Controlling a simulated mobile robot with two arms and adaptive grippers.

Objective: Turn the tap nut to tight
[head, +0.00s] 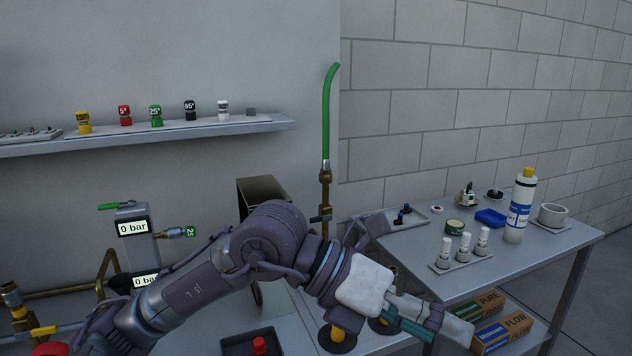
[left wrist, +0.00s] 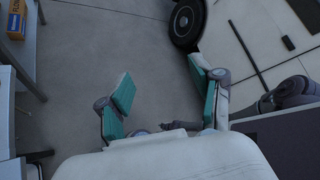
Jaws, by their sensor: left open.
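A brass tap (head: 325,190) stands upright behind my left arm, with a green hose (head: 328,110) rising from its top. Brass nut-like fittings show along the tap, but I cannot tell which is the tap nut or how tight it is. My left arm crosses in front of the tap's lower part and hides it. My left gripper (head: 438,324) is to the right of the tap and apart from it, by the near side of the right table. In the left wrist view the left gripper (left wrist: 163,85) is open and empty above the floor. My right gripper is not in view.
A wall shelf (head: 200,130) carries coloured caps. Two displays read 0 bar.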

